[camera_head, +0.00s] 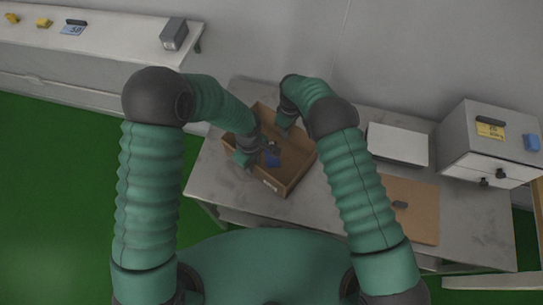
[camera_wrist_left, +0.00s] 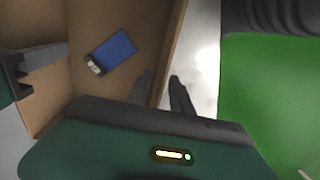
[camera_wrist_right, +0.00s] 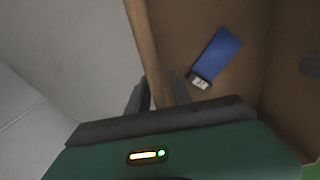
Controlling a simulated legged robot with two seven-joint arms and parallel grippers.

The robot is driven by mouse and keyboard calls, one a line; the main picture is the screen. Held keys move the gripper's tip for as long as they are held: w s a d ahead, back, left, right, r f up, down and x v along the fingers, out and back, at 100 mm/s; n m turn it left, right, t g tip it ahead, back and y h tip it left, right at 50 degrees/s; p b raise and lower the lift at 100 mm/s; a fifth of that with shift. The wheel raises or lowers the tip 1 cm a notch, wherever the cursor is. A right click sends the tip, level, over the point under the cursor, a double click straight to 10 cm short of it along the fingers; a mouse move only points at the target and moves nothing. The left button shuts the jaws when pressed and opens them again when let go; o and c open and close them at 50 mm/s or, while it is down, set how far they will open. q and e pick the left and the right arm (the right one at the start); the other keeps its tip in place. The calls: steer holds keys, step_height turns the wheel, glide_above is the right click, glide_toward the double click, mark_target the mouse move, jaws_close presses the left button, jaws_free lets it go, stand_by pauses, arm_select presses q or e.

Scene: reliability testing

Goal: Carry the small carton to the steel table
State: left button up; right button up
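The small carton (camera_head: 294,177) is an open brown box with a white label on its front wall. It is over the left part of the grey steel table (camera_head: 340,205); I cannot tell whether it touches the top. A blue item lies inside, clear in the left wrist view (camera_wrist_left: 112,52) and right wrist view (camera_wrist_right: 216,54). My left gripper (camera_wrist_left: 162,82) has its fingers on both sides of one carton wall (camera_wrist_left: 172,45), closed on it. My right gripper (camera_wrist_right: 157,85) likewise pinches the opposite wall (camera_wrist_right: 143,40). In the head view my arms partly hide the carton.
A white flat box (camera_head: 398,145), a brown mat (camera_head: 415,222) with a small dark object, and a grey drawer cabinet (camera_head: 480,150) stand to the right on the table. A white bench (camera_head: 110,40) with small items runs along the left wall. Green floor (camera_head: 60,200) lies left.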

arm_select(q)
step_height(320, 180, up, 10)
steer(key=shift+r, duration=0.2)
arm_select(e)
steer(key=shift+a+r, duration=0.1)
steer(key=shift+r, duration=0.05)
step_height(320, 180, up, 11)
steer(key=shift+r, duration=0.4)
